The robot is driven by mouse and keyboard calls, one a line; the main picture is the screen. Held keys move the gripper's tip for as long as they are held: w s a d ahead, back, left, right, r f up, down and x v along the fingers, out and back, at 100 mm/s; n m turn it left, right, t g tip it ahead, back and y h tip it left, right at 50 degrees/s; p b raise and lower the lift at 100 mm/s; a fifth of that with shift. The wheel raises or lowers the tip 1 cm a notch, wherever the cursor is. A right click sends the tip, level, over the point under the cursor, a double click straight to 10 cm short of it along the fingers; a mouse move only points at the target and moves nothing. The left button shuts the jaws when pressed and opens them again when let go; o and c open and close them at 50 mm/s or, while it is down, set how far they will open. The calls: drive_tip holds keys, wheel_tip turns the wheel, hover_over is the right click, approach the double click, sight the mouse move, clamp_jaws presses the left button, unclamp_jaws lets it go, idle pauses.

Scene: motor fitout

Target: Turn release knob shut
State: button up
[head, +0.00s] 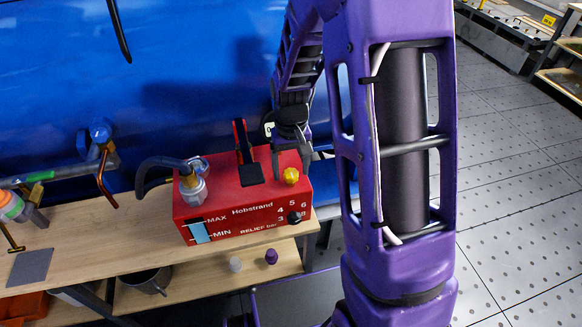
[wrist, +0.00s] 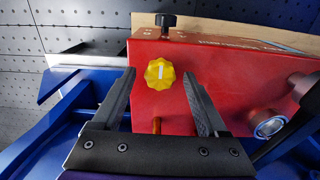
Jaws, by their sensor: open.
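The yellow lobed knob (head: 291,175), which I take as the release knob, sits on top of the red Hobstrand pump box (head: 240,215), near its right end. In the wrist view the yellow knob (wrist: 160,73) shows a short white mark running up and down the picture. My gripper (head: 290,162) is over the box's right end, pointing down at the knob. In the wrist view my gripper (wrist: 159,78) is open, with one finger on each side of the knob and a visible gap at both sides. Whether the fingertips reach knob height is unclear.
A black dial (head: 294,217) is on the box's front, beside the relief scale. A black lever (head: 246,160) rises left of the knob, and a hose fitting (head: 193,180) stands farther left. The box rests on a wooden bench (head: 110,245) against a blue panel (head: 190,80).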

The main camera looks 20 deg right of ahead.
sight(291, 172)
wheel_tip(291, 172, up, 18)
drive_tip(key=p, duration=0.2)
drive_tip(key=shift+f, duration=0.25)
idle(0.4)
